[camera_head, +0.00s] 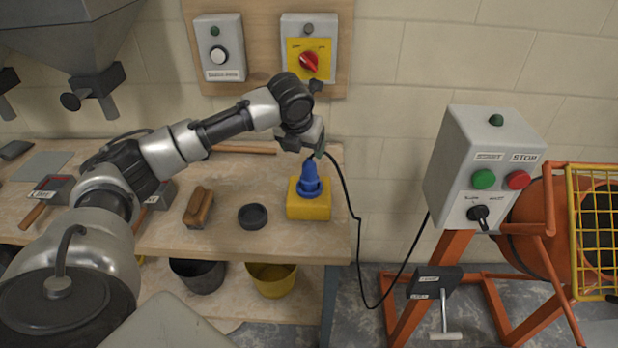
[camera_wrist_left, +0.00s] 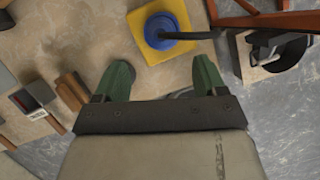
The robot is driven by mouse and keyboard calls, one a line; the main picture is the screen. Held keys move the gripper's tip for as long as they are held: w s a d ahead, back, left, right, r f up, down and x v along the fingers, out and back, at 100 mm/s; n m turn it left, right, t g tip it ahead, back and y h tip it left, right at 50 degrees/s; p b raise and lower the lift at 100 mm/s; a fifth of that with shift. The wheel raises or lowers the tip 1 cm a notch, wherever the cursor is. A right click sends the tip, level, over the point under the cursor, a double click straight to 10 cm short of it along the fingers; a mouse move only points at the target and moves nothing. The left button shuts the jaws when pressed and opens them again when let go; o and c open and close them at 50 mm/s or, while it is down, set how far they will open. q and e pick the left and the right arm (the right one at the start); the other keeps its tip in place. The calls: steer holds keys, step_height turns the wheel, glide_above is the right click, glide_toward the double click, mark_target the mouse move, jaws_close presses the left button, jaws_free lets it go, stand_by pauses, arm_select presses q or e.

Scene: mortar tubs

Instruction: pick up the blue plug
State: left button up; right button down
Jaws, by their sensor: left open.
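The blue plug (camera_head: 309,182) stands upright on a yellow block (camera_head: 308,208) at the right end of the workbench. In the left wrist view the plug (camera_wrist_left: 160,31) and the yellow block (camera_wrist_left: 177,12) lie beyond the fingertips, near the top edge. My left gripper (camera_head: 318,146) is just above the plug's top in the head view. In the left wrist view its two green fingers (camera_wrist_left: 162,76) are spread apart, with only bare surface between them. The gripper is open and empty. My right gripper is not in view.
A black cable (camera_head: 350,195) hangs from near the plug's top toward the grey control box (camera_head: 484,170). A dark round puck (camera_head: 253,216) and a brown brush-like block (camera_head: 198,207) lie left of the yellow block. Buckets (camera_head: 272,279) stand under the bench.

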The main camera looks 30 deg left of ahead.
mark_target(310, 165)
arm_select(q)
steer(key=x, duration=0.7)
steer(key=p+x, duration=0.1)
steer(key=x, duration=0.2)
steer(key=shift+w+f, duration=0.1)
steer(key=shift+w, duration=0.3)
steer(key=c, duration=1.1)
